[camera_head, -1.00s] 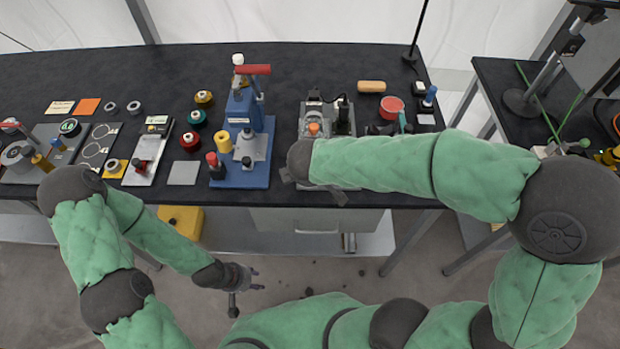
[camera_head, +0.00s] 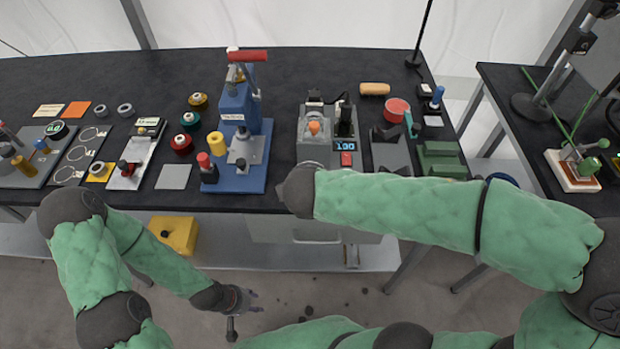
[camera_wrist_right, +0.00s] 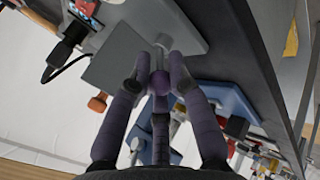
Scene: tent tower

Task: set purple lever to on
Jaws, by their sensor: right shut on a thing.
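The purple lever's round knob (camera_wrist_right: 160,83) shows in the right wrist view, at the end of a pale metal rod on a grey machine. My right gripper (camera_wrist_right: 158,78) has its fingers closed around the knob. In the head view the grey machine (camera_head: 313,150) stands at the table's front edge, and my right wrist hides the lever and the right fingers. My left gripper (camera_head: 250,298) hangs in front of the table, low in the head view, empty with its fingers spread.
A blue press (camera_head: 240,150) with a red handle stands left of the machine. Green blocks (camera_head: 440,160) and a red round container (camera_head: 395,109) lie to its right. A yellow box (camera_head: 175,233) sits on the lower shelf. The table's back is mostly clear.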

